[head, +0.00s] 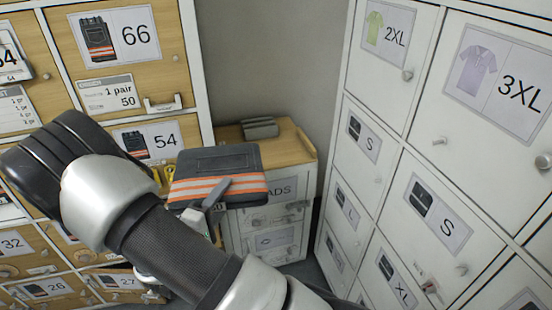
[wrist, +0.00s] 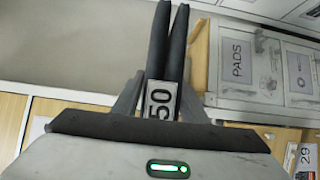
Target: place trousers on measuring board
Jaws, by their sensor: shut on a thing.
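The folded dark trousers (head: 215,163) with orange and pale stripes are in my gripper (head: 212,197), held up in front of the low cabinet in the head view. In the wrist view, the trousers (wrist: 157,45) show edge-on as two dark layers. I cannot make out a measuring board in either view.
A low wood-topped cabinet (head: 285,147) marked PADS stands in the corner, with a grey folded item (head: 260,128) on top. Wooden numbered compartments (head: 180,50) fill the left. White lockers with size labels (head: 420,130) line the right, with knobs sticking out.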

